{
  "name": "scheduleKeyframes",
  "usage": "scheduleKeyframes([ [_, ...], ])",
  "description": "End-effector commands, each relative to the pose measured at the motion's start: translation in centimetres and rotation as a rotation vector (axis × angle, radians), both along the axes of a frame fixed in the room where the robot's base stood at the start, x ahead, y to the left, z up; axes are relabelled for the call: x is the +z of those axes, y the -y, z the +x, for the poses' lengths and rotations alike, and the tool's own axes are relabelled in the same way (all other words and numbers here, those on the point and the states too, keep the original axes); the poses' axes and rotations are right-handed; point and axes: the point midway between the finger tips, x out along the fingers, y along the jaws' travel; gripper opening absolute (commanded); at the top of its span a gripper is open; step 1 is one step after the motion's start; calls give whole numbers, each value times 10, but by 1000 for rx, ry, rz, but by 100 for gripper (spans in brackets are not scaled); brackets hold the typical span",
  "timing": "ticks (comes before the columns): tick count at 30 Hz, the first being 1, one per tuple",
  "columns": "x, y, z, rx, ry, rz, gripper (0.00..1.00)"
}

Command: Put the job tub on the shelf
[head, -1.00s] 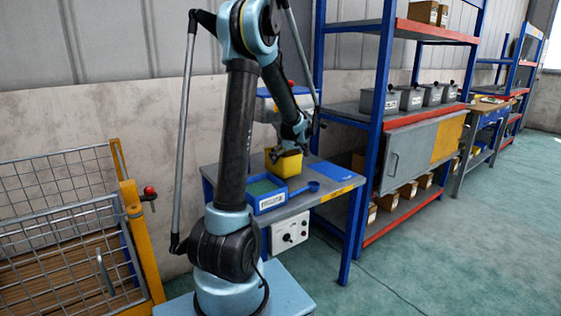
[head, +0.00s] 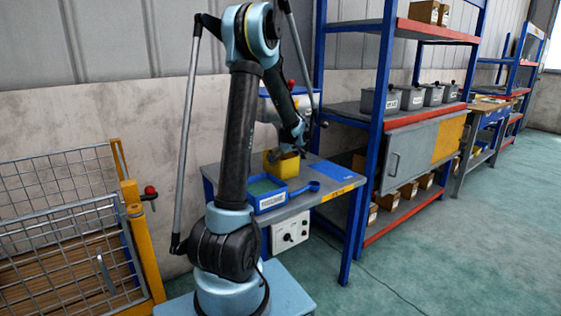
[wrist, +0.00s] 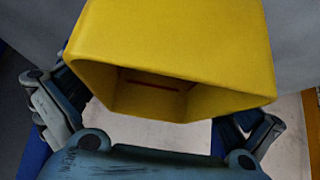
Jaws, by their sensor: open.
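The job tub, which I take to be the yellow tub (head: 281,167), stands on the workbench beside the blue tray in the head view. In the wrist view the tub (wrist: 180,50) fills the top middle, very close, with its open mouth facing the camera and a red line inside. My gripper (head: 290,152) is at the tub's top in the head view. In the wrist view my gripper (wrist: 152,122) has its fingers spread wide, one to each side of the tub. I cannot tell whether they touch it. The blue-framed shelf (head: 346,108) stands right of the bench.
A blue tray (head: 266,203) with a green inside and a blue scoop (head: 304,189) lie on the bench (head: 328,203). Several grey tubs (head: 411,98) line the shelf's middle level, with bare room at its left. A mesh cage (head: 60,235) stands at left.

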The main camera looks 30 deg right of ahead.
Motion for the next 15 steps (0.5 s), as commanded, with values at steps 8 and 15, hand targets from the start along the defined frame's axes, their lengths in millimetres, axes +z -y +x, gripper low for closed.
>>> scheduleKeyframes([
  [8,21,1,-17,-1,1,0,100],
  [15,54,4,-43,-3,0,0,100],
])
